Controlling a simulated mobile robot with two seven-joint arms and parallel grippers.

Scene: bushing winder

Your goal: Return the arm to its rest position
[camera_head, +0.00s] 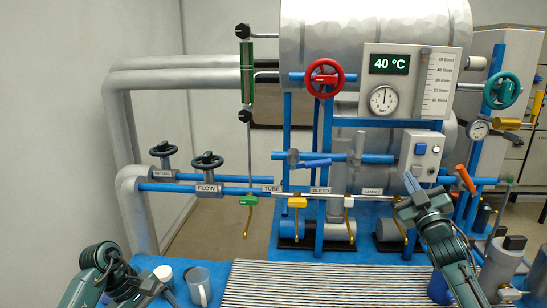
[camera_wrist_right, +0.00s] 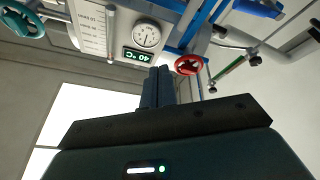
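My right arm rises from the lower right in the head view. Its gripper (camera_head: 409,182) points up in front of the button box (camera_head: 421,158), near the right end of the sample pipe. In the right wrist view the fingers (camera_wrist_right: 158,75) are together with nothing visible between them. My left arm is folded at the lower left of the head view. Its gripper (camera_head: 150,287) is low beside the cups, and its fingers are too unclear to tell whether they are open or shut.
The winder's pipes carry a red handwheel (camera_head: 325,78), a green valve (camera_head: 249,201) and a yellow valve (camera_head: 297,203). A grey mug (camera_head: 199,286) and a white cup (camera_head: 163,272) stand at the front left. A ribbed mat (camera_head: 320,284) lies clear in the front middle.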

